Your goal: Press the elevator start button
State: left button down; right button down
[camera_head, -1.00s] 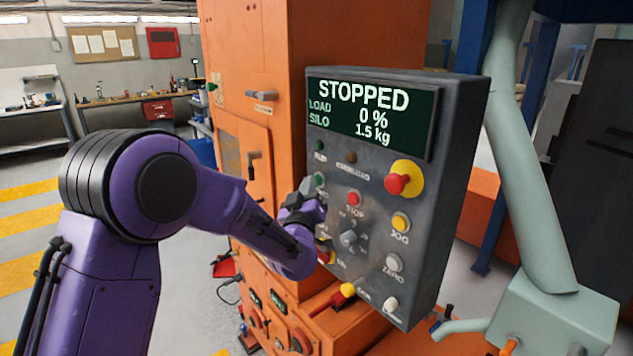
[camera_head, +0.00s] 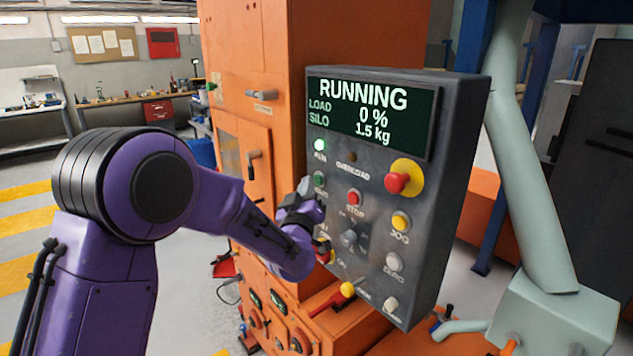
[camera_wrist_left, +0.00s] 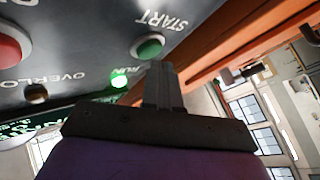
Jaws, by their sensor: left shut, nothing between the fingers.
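The grey control panel (camera_head: 440,190) has a display (camera_head: 370,112) reading RUNNING, LOAD 0 %, SILO 1.5 kg. The green start button (camera_head: 319,179) is at its left side, below the lit green RUN lamp (camera_head: 320,145). My left gripper (camera_head: 308,190) is shut and empty, with its tips close to the start button. In the left wrist view the shut fingertips (camera_wrist_left: 160,70) lie just below the green start button (camera_wrist_left: 149,45), and I cannot tell whether they touch it. The lit lamp (camera_wrist_left: 119,80) shows there too. My right gripper is out of view.
Near the start button are the red stop button (camera_head: 354,197), a selector knob (camera_head: 348,238), a yellow jog button (camera_head: 400,222) and a red emergency stop (camera_head: 397,183) on a yellow ring. An orange cabinet (camera_head: 345,35) stands behind the panel. A pale green pipe (camera_head: 533,170) is at the right.

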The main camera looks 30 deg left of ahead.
pick_arm(q)
jog(key=shift+s+a, duration=0.15)
jog(key=shift+s, duration=0.2)
jog(key=s, duration=0.1)
jog(key=s+a, duration=0.1)
jog(key=s, duration=0.1)
jog(key=s+a, duration=0.1)
jog(key=shift+s, duration=0.3)
dwell(0.7)
